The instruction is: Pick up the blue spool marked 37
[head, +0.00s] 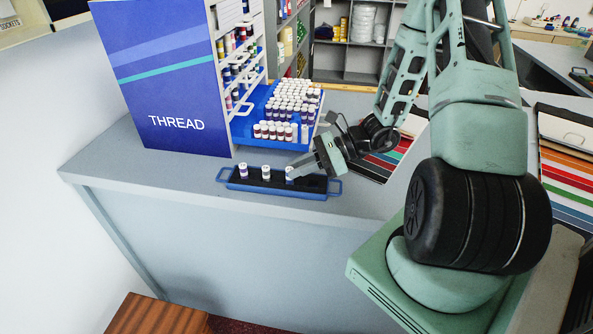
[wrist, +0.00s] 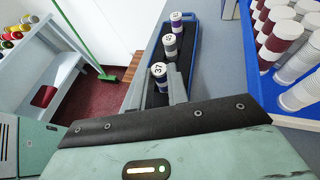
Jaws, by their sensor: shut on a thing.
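The blue spool marked 37 (wrist: 159,72) has a white top and is the nearest of three spools in the wrist view. In the head view it is the right-hand spool (head: 290,173) in the row. My gripper (head: 292,174) is shut on it, with a finger against its side in the wrist view (wrist: 172,82). The spool looks upright at the tray; whether its base touches the tray is hidden. A grey spool (wrist: 169,43) and a purple-blue spool (wrist: 176,20) stand behind it in the same row.
The blue-rimmed tray with a dark inside (head: 232,186) lies along the counter's front edge (head: 130,190). A blue bin of several white-topped spools (head: 268,142) stands behind it, next to the blue THREAD rack (head: 165,90). Color swatches (head: 378,168) lie to the right.

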